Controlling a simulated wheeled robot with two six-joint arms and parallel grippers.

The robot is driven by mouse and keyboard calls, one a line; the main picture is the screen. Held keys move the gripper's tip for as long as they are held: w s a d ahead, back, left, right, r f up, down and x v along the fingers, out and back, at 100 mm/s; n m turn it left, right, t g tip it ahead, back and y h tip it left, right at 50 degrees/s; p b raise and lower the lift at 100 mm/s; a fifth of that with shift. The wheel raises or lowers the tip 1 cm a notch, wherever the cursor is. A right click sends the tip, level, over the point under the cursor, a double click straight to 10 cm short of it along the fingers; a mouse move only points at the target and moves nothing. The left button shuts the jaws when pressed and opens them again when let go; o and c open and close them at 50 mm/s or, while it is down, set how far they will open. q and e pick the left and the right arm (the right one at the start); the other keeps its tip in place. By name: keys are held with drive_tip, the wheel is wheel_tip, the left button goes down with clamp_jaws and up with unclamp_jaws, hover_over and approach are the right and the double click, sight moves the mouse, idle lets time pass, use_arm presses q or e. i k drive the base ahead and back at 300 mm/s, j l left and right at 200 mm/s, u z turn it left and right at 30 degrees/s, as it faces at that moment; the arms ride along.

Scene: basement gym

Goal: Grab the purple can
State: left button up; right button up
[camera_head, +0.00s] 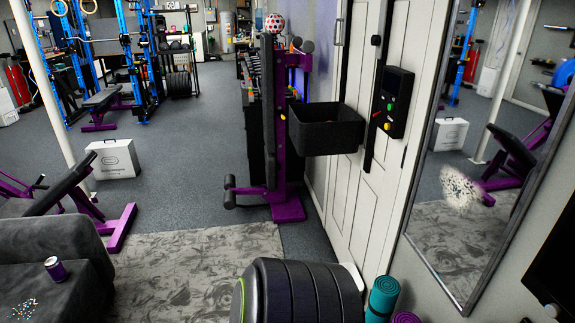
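The purple can (55,268) stands upright on the flat top of the dark grey sofa (62,243) at the lower left. Its silvery top faces up, and nothing visible covers it. Neither of my grippers shows in the head view.
A grey patterned rug (190,265) lies right of the sofa. A purple weight bench (75,195) stands just behind it. A black ribbed object (300,290) fills the bottom middle. Rolled mats (383,298) stand by the wall mirror (460,200).

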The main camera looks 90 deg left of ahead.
sight(53, 265)
drive_tip(key=u, duration=4.45)
drive_tip(key=i+l+z, duration=0.4)
drive_tip(key=i, duration=0.45)
drive_tip(key=i+z, duration=0.4)
drive_tip(key=i, duration=0.5)
drive_tip(key=i+l+u, duration=0.1)
drive_tip(key=i+u, duration=0.2)
drive_tip(key=i, duration=0.2)
drive_tip(key=i+l+u, duration=0.3)
drive_tip(key=i, duration=0.25)
drive_tip(key=i+l+u, duration=0.3)
drive_tip(key=i, duration=0.2)
